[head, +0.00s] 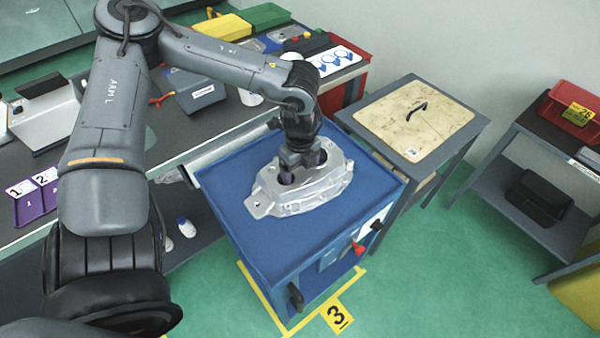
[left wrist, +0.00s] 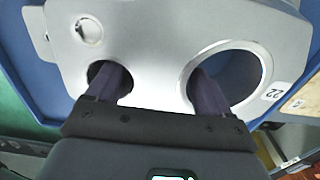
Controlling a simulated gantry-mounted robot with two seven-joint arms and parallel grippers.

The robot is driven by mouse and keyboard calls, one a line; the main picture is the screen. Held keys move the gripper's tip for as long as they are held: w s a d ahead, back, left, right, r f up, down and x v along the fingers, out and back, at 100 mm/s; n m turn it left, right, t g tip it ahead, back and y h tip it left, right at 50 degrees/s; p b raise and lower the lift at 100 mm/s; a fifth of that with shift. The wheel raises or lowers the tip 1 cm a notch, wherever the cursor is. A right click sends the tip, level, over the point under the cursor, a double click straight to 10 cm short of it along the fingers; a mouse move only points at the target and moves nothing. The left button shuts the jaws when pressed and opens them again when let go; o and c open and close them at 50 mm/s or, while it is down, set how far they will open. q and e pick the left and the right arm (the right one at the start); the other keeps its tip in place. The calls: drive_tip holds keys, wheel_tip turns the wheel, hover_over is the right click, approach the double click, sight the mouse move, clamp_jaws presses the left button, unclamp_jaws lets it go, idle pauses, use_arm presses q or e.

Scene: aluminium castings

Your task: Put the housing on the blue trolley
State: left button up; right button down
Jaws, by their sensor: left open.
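The housing (head: 317,192), a silvery aluminium casting, lies flat on the top of the blue trolley (head: 235,185). My left gripper (head: 301,178) is right above the housing, its fingers reaching down to its top face. In the left wrist view the two purple fingers of the gripper (left wrist: 160,85) are spread apart, one in the small round hole and one in the large round opening of the housing (left wrist: 150,40). The gripper is open. The fingertips are hidden inside the holes. The blue trolley (left wrist: 25,75) shows beneath the housing there. My right gripper is not in view.
A grey table with a wooden lid and black handle (head: 415,118) stands right of the trolley. A dark workbench (head: 190,130) with bins and tools runs behind and left. A shelf with a red bin (head: 575,110) is at far right. Green floor (head: 440,270) is clear in front.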

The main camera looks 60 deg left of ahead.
sight(300, 169)
use_arm(q)
wheel_tip(300, 169, up, 10)
drive_tip(key=shift+f+p, duration=0.1)
drive_tip(key=shift+p, duration=1.05)
